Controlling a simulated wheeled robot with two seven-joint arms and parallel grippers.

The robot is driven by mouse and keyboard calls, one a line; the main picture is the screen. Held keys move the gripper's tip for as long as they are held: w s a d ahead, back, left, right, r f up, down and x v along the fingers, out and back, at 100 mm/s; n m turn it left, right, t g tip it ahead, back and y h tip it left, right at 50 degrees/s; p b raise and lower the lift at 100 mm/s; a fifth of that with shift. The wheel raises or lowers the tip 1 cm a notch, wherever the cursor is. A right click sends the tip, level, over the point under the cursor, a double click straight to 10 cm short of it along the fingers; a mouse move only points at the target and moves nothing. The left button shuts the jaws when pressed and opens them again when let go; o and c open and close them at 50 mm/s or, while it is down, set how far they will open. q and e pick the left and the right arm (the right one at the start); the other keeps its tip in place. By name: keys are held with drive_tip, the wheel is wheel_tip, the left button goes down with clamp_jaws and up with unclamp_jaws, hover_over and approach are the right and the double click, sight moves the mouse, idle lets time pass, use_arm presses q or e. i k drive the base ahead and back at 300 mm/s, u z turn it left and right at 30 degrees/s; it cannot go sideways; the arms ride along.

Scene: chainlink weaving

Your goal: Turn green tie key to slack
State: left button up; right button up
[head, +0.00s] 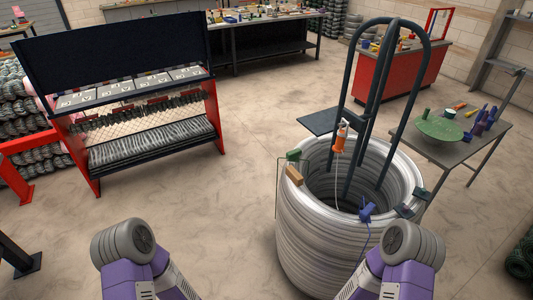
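A large coil of grey wire (325,240) stands on the floor right of centre. A small green piece (293,155), which looks like the green tie key, sits on the coil's left rim above a tan block (294,175). Its exact turn angle is too small to tell. An orange piece (341,143) is at the back of the rim and a blue piece (367,211) at the front. A dark clamp-like piece (411,204) is on the right rim. Only purple and grey links of my arms show at the bottom; neither gripper is in view.
A dark hooped frame (385,28) rises from the coil. A side table (470,152) with a green disc (439,127) and tools stands right. A red-framed rack (90,178) stands left. Floor (225,215) between rack and coil is clear.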

sight(291, 155)
drive_tip(key=u, duration=0.3)
drive_tip(key=i, duration=0.75)
drive_tip(key=z, duration=1.45)
